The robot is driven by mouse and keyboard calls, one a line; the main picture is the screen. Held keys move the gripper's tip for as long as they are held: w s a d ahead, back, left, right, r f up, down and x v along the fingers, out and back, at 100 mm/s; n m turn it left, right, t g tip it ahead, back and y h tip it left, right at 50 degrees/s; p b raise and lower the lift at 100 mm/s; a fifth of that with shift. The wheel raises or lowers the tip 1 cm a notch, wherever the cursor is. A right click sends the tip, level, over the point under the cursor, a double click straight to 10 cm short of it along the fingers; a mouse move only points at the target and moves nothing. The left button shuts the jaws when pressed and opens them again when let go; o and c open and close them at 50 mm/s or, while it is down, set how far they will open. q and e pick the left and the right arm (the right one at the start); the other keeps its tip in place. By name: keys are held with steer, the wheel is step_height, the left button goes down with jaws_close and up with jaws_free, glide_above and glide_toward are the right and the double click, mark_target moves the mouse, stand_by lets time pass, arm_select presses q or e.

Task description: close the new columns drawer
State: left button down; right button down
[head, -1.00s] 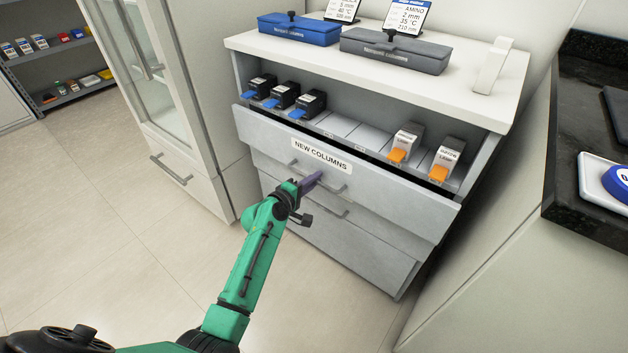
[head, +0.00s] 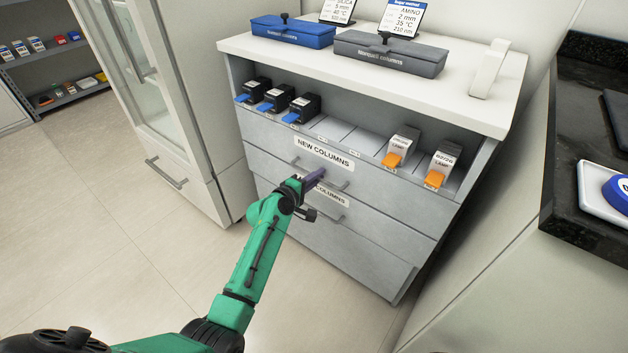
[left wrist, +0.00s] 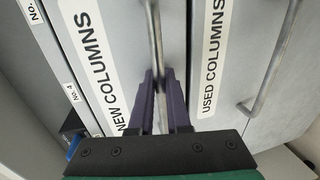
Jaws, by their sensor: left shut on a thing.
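The new columns drawer (head: 390,192) is the grey top drawer with a "NEW COLUMNS" label in the head view. Its front sits about flush with the cabinet, with no open gap showing above it. Its bar handle (head: 343,185) is below the label; it also shows in the left wrist view (left wrist: 156,45). My left gripper (head: 317,177), with purple fingers, is shut on this handle, one finger on each side in the left wrist view (left wrist: 161,88). The fingers hide part of the handle. My right gripper is in neither view.
Below is the used columns drawer (head: 385,232). Above, an open shelf holds black boxes with blue tabs (head: 303,108) and lamp boxes with orange tabs (head: 402,145). A glass-door cabinet (head: 150,110) stands left, a dark counter (head: 570,150) right. The floor in front is clear.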

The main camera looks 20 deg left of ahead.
arm_select(q)
steer(key=shift+r, duration=0.1)
steer(key=c, duration=1.2)
jaws_free()
steer(key=shift+o, duration=0.2)
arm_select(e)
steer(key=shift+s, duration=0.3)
